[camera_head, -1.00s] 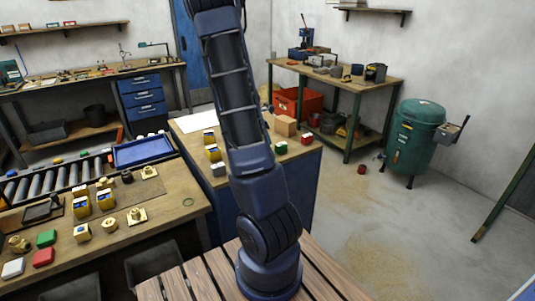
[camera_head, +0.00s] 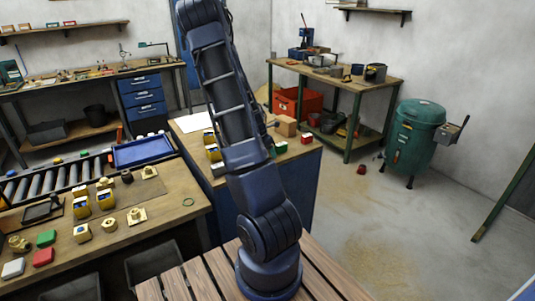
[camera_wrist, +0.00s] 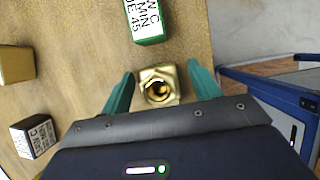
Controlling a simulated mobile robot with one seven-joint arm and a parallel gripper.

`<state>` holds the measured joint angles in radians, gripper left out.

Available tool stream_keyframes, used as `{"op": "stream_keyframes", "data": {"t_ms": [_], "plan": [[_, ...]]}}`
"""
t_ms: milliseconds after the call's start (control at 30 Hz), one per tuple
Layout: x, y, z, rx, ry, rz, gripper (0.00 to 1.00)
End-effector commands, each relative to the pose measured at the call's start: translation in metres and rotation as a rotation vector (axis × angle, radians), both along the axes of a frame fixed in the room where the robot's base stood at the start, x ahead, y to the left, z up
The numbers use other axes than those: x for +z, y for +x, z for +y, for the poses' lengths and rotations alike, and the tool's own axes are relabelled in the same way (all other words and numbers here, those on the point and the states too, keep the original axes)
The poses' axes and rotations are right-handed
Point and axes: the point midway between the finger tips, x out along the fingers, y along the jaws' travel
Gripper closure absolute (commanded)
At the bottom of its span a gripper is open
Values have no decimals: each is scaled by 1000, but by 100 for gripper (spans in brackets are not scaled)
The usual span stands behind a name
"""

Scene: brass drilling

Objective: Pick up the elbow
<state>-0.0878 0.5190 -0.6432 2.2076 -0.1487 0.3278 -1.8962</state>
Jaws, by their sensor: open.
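In the wrist view a brass fitting (camera_wrist: 158,87) with a round threaded opening facing the camera stands on a wooden surface (camera_wrist: 85,75). It looks like the elbow seen end-on, but its bend is not clear. My gripper (camera_wrist: 161,70) is open, with one green finger on each side of the fitting and a visible gap on both sides. The fitting's lower part is close to my dark gripper body. In the head view my gripper is out of frame above. A brass part (camera_head: 19,244) lies on the left bench there; I cannot tell whether it is the same one.
In the wrist view a green labelled block (camera_wrist: 145,20) lies beyond the fitting. A brass-coloured block (camera_wrist: 15,64) and a black-and-white labelled block (camera_wrist: 33,136) lie to the left. The wooden surface ends at the right, near a blue frame (camera_wrist: 285,95).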

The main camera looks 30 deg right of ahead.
Motion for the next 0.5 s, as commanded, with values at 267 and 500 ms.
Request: {"op": "stream_keyframes", "data": {"t_ms": [267,500], "plan": [[-2,0,-1,0,0,0,38],[-2,0,0,0,0,-1,85]]}}
